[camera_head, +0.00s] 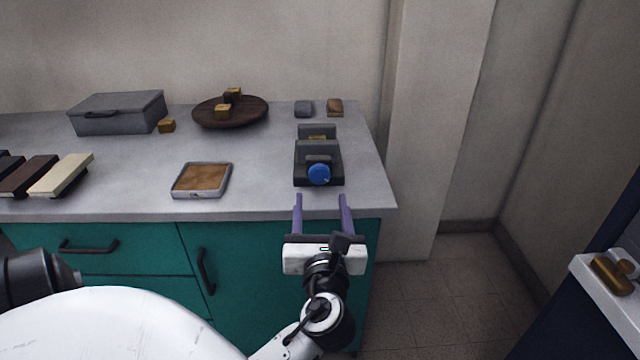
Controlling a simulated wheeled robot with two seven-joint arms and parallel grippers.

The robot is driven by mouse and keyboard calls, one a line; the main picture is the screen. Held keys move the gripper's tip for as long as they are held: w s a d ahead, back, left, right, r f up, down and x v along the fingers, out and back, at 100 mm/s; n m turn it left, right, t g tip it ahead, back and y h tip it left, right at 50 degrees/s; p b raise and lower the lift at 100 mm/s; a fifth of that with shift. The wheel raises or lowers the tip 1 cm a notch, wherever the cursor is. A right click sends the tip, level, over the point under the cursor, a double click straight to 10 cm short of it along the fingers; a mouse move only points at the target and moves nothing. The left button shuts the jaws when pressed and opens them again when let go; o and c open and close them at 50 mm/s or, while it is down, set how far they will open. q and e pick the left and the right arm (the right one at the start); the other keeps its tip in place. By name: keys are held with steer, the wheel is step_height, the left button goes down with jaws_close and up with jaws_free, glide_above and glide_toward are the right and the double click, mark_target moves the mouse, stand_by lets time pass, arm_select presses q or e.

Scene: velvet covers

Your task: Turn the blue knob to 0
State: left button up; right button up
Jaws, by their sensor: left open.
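The blue knob (319,174) is on the front of a dark grey device (302,158) near the right end of the counter. A small light mark shows on the knob, but its setting cannot be read. My left gripper (322,200) is in front of the counter's edge, with its two purple fingers spread apart and pointing at the device. The fingertips are short of the knob, one to each side of it, and nothing is between them. My right gripper is not in view.
The grey counter (265,180) also holds a tray with a brown inset (202,180), a grey box (117,112), a round wooden board (245,117) with small blocks, and dark and cream slabs (62,174). A wall pillar (435,120) stands right of the counter.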

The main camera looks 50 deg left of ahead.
mark_target(320, 177)
arm_select(q)
steer(key=x, duration=0.8)
steer(key=shift+w+a+b, duration=0.2)
steer(key=shift+b, duration=0.1)
steer(key=c, duration=1.1)
steer(key=shift+o, duration=0.2)
steer(key=shift+n+p, duration=0.35)
steer(key=shift+n, duration=0.45)
steer(key=o, duration=1.1)
steer(key=shift+c, duration=0.2)
